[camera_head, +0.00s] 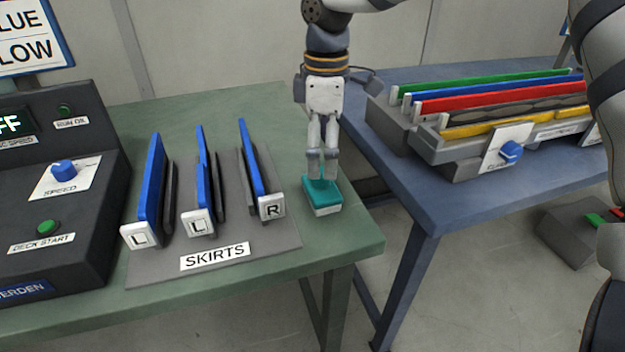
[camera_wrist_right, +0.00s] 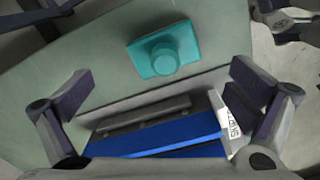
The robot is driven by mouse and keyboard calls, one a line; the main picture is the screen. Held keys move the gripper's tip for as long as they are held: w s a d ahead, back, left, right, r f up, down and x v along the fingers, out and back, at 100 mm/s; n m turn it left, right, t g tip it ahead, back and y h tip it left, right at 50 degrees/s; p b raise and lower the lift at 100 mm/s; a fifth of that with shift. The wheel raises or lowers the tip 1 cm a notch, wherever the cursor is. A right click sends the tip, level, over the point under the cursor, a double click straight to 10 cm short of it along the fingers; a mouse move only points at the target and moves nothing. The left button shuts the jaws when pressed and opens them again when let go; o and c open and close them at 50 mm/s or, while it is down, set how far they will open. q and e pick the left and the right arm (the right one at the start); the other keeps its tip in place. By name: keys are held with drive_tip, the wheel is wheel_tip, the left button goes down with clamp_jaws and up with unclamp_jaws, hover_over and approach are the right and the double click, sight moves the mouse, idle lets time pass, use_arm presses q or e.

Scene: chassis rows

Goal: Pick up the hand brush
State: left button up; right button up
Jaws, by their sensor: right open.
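The hand brush (camera_head: 327,207) is a small teal block with a pale front edge. It lies on the green table's right part, beside the grey skirts mat. In the right wrist view the brush (camera_wrist_right: 182,42) shows a round teal knob on top, ahead of and between the spread fingers. My right gripper (camera_head: 322,166) points down, its fingertips just over the brush and partly hiding it in the head view. It also shows in the wrist view (camera_wrist_right: 162,85), open with nothing between its fingers. I cannot tell the exact gap to the brush. My left gripper is not in view.
Blue upright skirts (camera_head: 151,190) stand on the grey mat (camera_head: 160,272), close left of the brush. A dark control box (camera_head: 60,190) stands at the far left. A blue table (camera_head: 440,205) at right carries a rack of coloured strips (camera_head: 460,160); a gap separates the tables.

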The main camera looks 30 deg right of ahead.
sight(321, 187)
drive_tip(key=f, duration=0.7)
drive_tip(key=shift+s+a+f, duration=0.2)
drive_tip(key=shift+s+a, duration=0.05)
drive_tip(key=shift+w+f, duration=0.1)
drive_tip(key=shift+f, duration=0.35)
drive_tip(key=c, duration=1.1)
